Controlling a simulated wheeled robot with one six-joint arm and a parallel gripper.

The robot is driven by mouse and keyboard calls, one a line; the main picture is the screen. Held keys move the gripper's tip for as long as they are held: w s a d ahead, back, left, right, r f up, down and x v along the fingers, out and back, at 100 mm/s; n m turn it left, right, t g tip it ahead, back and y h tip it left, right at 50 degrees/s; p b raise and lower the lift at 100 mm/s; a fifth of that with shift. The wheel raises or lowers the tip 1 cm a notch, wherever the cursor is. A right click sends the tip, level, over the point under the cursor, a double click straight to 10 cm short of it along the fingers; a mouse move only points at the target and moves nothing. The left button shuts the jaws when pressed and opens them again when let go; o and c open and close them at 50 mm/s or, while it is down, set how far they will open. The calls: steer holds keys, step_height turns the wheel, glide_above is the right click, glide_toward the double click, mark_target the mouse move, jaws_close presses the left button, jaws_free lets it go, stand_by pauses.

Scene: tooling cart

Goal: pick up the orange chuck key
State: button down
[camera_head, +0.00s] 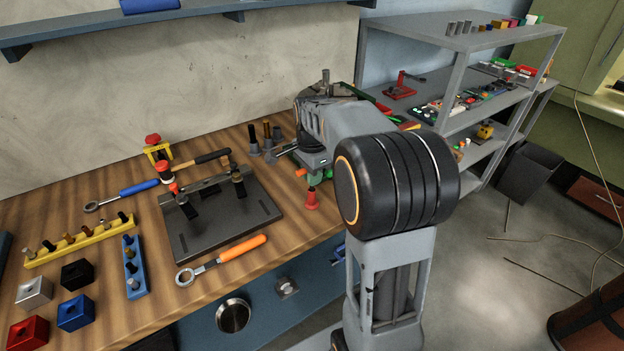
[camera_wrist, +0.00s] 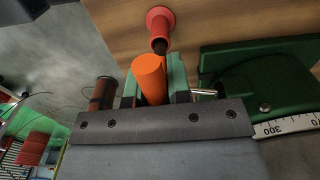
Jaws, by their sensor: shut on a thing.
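The orange chuck key shows in the wrist view as an orange cylinder (camera_wrist: 150,76) between the two green-padded fingers of my gripper (camera_wrist: 152,88). My gripper is shut on it. Its far end is hidden by the gripper body. In the head view a small orange end (camera_head: 301,172) shows below my wrist, by the bench's right part. My fingers are mostly hidden there by my own arm. I cannot tell whether the key still touches the bench.
A red-handled tool (camera_wrist: 160,24) stands close by, also in the head view (camera_head: 312,199). A green device with a degree scale (camera_wrist: 270,95) is right of the gripper in the wrist view. A black plate fixture (camera_head: 225,228) and an orange-handled ring spanner (camera_head: 225,258) lie left.

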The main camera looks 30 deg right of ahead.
step_height(320, 180, up, 10)
steer(key=shift+p, duration=0.45)
stand_by(0.3)
steer(key=c, duration=1.6)
jaws_free()
steer(key=shift+c, duration=0.2)
jaws_close()
